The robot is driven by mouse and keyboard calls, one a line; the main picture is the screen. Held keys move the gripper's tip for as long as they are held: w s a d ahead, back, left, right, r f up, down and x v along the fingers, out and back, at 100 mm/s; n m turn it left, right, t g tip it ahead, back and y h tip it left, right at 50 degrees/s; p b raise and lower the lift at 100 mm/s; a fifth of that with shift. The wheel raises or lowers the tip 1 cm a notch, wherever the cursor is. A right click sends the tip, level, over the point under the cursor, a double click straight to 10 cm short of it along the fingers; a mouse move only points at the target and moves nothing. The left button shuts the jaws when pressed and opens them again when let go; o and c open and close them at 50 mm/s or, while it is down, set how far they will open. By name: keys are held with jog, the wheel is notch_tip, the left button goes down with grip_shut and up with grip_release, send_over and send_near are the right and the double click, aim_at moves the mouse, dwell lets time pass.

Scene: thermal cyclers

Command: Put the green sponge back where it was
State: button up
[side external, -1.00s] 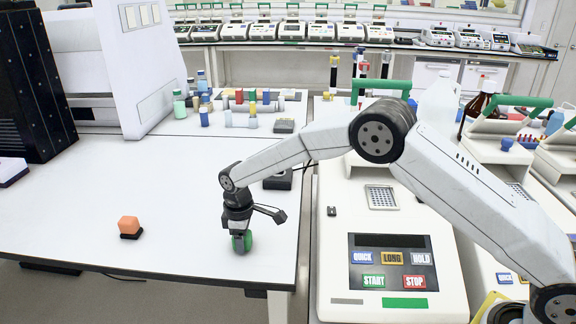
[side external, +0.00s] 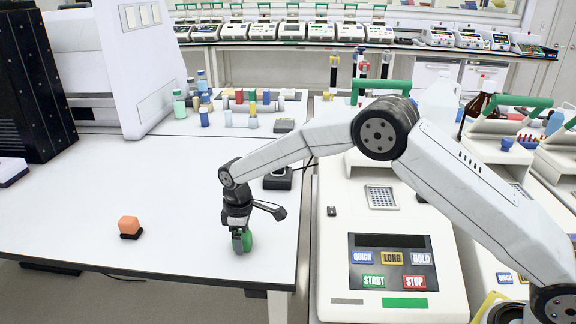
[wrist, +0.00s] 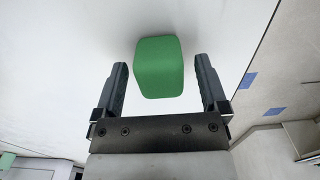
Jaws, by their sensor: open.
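The green sponge (side external: 249,242) is at the right front part of the white table, beside my gripper's fingers in the side view. In the wrist view the green sponge (wrist: 158,67) lies between my two fingertips, with a visible gap on each side. My gripper (wrist: 160,72) is open and points down at the table. In the side view my gripper (side external: 240,240) is low at the table, and its fingers hide part of the sponge. Whether the sponge rests fully on the table is hard to tell.
A thermal cycler (side external: 392,270) with buttons stands to the right. Several bottles and tubes (side external: 240,107) are at the back of the table. The table's right edge is close to my gripper. The table's middle is clear.

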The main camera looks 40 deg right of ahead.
notch_tip(320, 180, up, 11)
dwell(0.5)
jog(key=shift+s+d, duration=0.1)
jog(key=shift+d, duration=0.05)
dwell(0.4)
jog(key=s+d+f+m+t, duration=0.1)
jog(key=s+d+m, duration=0.3)
jog(key=s, duration=0.9)
jog(key=s+d+f+m+t, duration=0.1)
jog(key=s+d+m, duration=0.4)
jog(key=s+d, duration=0.5)
jog(key=s+f, duration=0.1)
jog(key=s, duration=0.3)
jog(key=shift+d+f+t, duration=0.3)
jog(key=shift+d, duration=0.05)
